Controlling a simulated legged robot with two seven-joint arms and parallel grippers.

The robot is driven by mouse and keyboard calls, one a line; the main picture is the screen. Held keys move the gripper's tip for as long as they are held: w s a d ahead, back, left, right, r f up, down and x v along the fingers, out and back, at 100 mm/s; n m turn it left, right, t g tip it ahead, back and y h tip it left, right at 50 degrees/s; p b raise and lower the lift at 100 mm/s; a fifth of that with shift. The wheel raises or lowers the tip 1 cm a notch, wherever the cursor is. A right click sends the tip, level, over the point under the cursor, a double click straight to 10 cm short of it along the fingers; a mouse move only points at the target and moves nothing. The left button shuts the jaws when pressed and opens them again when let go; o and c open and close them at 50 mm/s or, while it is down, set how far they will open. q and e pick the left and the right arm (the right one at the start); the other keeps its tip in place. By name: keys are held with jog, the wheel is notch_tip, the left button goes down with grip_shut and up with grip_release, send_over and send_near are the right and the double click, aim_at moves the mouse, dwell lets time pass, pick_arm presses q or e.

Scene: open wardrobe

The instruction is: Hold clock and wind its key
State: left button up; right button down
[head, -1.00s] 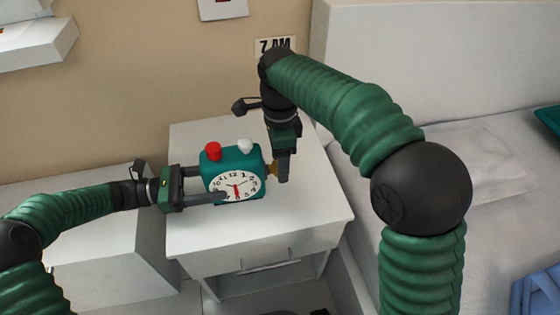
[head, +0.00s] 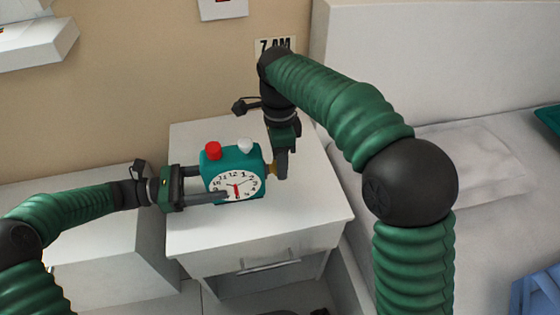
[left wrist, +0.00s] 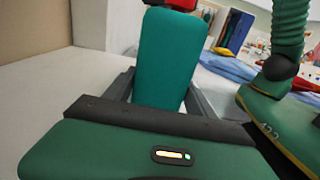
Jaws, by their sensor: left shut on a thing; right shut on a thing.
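The teal alarm clock (head: 249,160) stands upright on the white nightstand (head: 300,212), its white dial (head: 238,184) facing me. A red knob (head: 213,150) and a white knob (head: 245,146) sit on its top. My left gripper (head: 208,184) is shut on the clock's body from the left, one finger in front of the dial's lower edge and one behind. The left wrist view shows the clock's teal side (left wrist: 162,62) between the fingers. The brass key (head: 269,169) is on the clock's right side, mostly hidden. My right gripper (head: 281,167), pointing down, is shut on it.
A bed with white bedding (head: 490,225) is to the right of the nightstand. A lower white surface (head: 105,245) is at the left. A "7 AM" sign (head: 288,43) hangs on the wall behind. The nightstand's front top is clear.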

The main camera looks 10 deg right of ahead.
jog(key=g, duration=0.1)
jog(key=w+g, duration=0.1)
jog(key=g, duration=0.1)
jog(key=shift+f, duration=0.15)
jog(key=shift+g, duration=0.6)
jog(key=shift+s, duration=0.1)
jog(key=c, duration=0.9)
grip_release()
jog(key=shift+c, duration=0.2)
jog(key=shift+r, duration=0.2)
